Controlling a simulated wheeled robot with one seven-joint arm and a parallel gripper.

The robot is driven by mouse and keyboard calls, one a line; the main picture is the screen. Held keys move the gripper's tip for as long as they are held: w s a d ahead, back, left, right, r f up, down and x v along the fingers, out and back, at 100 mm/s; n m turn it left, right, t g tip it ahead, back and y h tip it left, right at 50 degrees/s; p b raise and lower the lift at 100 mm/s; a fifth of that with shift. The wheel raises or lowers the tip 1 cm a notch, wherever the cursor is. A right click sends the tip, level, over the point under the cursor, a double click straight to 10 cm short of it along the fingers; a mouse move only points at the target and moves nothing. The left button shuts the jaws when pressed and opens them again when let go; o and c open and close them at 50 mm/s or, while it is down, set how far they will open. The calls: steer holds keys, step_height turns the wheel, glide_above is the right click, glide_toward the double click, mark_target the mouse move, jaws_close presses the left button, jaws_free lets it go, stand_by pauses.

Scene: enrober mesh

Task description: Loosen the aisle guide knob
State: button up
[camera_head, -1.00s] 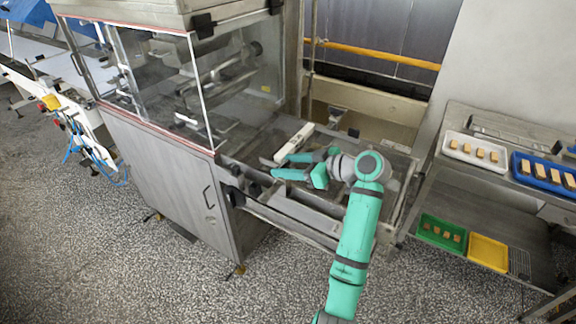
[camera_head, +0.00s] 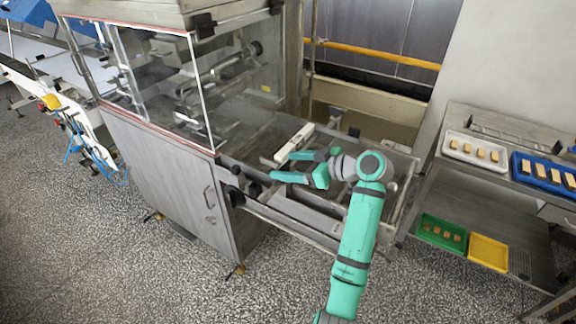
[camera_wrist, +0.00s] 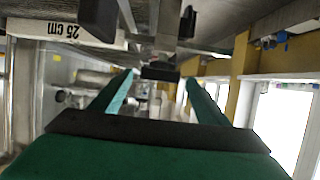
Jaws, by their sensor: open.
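My gripper (camera_head: 281,166) is open and empty over the metal frame at the enrober's outfeed, its fingers pointing left toward the machine. In the wrist view its two green fingers (camera_wrist: 158,77) reach forward with a gap between them. A dark knob-like part (camera_wrist: 160,72) shows in that gap, near the fingertips; I cannot tell its distance or whether it is the aisle guide knob. A white bar (camera_head: 294,143) lies just beyond the gripper; in the wrist view the bar (camera_wrist: 70,32) carries an upside-down "25 cm" label. Black knobs (camera_head: 254,189) sit on the near side of the frame.
The enrober cabinet (camera_head: 165,170) with its clear hood stands to the left. A rack at the right holds a white tray (camera_head: 452,152), a blue tray (camera_head: 518,172), a green tray (camera_head: 425,233) and a yellow tray (camera_head: 488,252). The floor in front is clear.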

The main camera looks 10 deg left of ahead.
steer(key=v, duration=1)
steer(key=shift+d, duration=0.1)
